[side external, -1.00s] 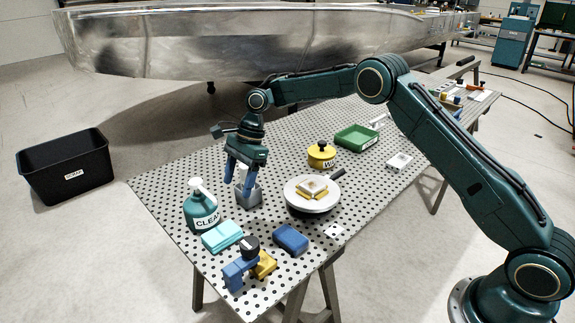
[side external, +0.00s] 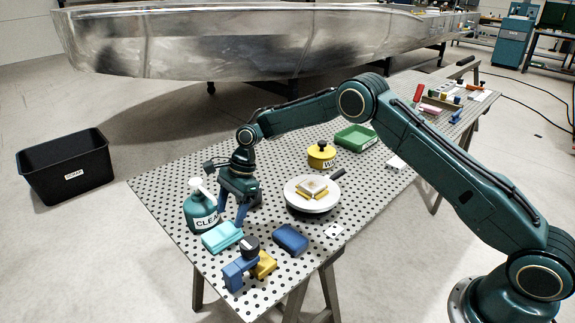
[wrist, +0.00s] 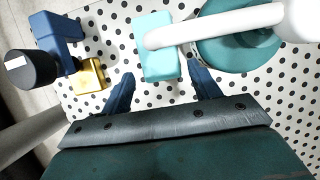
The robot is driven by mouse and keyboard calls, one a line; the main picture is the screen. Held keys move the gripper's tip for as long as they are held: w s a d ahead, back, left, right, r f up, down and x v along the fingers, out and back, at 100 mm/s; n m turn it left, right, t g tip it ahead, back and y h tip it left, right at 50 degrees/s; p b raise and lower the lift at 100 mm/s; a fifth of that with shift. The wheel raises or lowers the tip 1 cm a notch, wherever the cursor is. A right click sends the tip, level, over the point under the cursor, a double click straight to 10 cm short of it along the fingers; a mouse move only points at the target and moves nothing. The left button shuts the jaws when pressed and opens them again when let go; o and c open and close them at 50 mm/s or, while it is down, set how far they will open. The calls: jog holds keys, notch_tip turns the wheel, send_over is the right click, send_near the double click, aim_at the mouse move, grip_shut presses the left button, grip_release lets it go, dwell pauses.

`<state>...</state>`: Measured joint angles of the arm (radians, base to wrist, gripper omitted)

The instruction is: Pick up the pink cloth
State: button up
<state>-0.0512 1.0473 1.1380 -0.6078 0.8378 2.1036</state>
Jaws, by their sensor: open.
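I see no clearly pink cloth. A small pinkish item (side external: 431,108) lies at the far end of the table, too small to identify. A folded turquoise cloth (side external: 222,237) lies at the near left; it also shows in the wrist view (wrist: 155,62), partly under the white bottle nozzle. My gripper (side external: 231,219) points down, open and empty, just behind this cloth. In the wrist view my fingers (wrist: 162,72) are spread to either side of its near end. I cannot tell their height above the table. A folded blue cloth (side external: 291,238) lies to the right.
A green bottle (side external: 197,213) with a white nozzle (wrist: 215,25) stands close to my gripper. A blue clamp-like object (side external: 236,276) and a yellow block (side external: 264,265) are in front. A round plate (side external: 312,190), yellow tin (side external: 321,158) and green tray (side external: 355,138) stand behind.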

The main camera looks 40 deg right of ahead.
aim_at(227, 229)
jog(key=shift+f, duration=0.1)
jog(key=shift+x, duration=2.5)
jog(key=shift+s, duration=0.1)
jog(key=c, duration=0.6)
